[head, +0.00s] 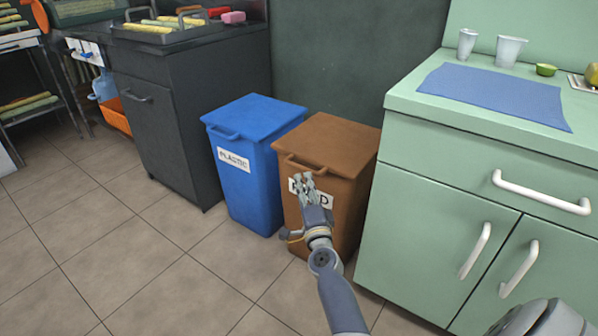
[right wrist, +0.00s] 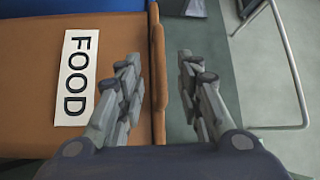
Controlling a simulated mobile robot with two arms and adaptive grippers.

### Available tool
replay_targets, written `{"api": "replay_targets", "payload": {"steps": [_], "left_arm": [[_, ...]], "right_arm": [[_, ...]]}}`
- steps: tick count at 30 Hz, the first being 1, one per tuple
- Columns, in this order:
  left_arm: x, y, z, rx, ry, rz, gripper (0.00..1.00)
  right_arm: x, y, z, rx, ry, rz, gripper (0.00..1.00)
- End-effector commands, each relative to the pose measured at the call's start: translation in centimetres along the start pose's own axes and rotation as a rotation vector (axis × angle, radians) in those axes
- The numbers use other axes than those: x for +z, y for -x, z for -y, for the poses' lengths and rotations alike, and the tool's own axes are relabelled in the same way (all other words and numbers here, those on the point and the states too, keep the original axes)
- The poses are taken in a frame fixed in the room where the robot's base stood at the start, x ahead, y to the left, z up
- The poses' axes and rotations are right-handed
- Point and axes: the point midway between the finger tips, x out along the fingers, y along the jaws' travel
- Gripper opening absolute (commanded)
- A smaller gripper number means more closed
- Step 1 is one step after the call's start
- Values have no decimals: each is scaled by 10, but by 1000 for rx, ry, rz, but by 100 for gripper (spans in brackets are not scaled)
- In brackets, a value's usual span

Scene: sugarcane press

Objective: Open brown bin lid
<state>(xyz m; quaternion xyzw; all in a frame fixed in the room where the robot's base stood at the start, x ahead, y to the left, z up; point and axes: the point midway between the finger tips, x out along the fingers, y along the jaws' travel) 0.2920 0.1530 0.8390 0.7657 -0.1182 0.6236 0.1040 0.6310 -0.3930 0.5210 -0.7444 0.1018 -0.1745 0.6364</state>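The brown bin (head: 345,209) stands on the floor with its brown lid (head: 330,141) closed. A handle (head: 303,166) sticks out along the lid's front edge. Its white FOOD label shows in the right wrist view (right wrist: 77,78) and is partly covered by my gripper in the head view. My right gripper (head: 303,181) is in front of the bin, just below the lid handle. In the right wrist view its fingers (right wrist: 157,75) are apart, with the lid's edge (right wrist: 158,70) between them. I cannot tell whether they touch it. My left gripper is not in view.
A blue bin (head: 240,190) labelled PLASTIC stands close on the left. A green cabinet (head: 437,215) with white handles stands close on the right. A dark wall is behind the bins. The tiled floor (head: 150,240) in front is clear.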

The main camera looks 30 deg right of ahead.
Motion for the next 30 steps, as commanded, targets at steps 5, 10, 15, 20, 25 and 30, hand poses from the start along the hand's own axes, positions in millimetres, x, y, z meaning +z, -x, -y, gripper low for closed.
{"api": "replay_targets", "payload": {"steps": [5, 10, 15, 20, 25, 30], "left_arm": [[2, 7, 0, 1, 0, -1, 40], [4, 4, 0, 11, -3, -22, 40], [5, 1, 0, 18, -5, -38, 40], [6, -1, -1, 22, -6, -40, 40], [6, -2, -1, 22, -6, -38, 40], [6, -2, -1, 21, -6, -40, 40]], "right_arm": [[0, -33, 0, -2, -1, 0, 33], [1, -59, -1, -1, 1, 2, 33], [1, -76, -2, 0, 2, 1, 33], [1, -83, -1, 0, 2, 2, 33], [1, -84, -1, 1, 2, 2, 33], [1, -83, -1, 1, 2, 2, 17]]}}
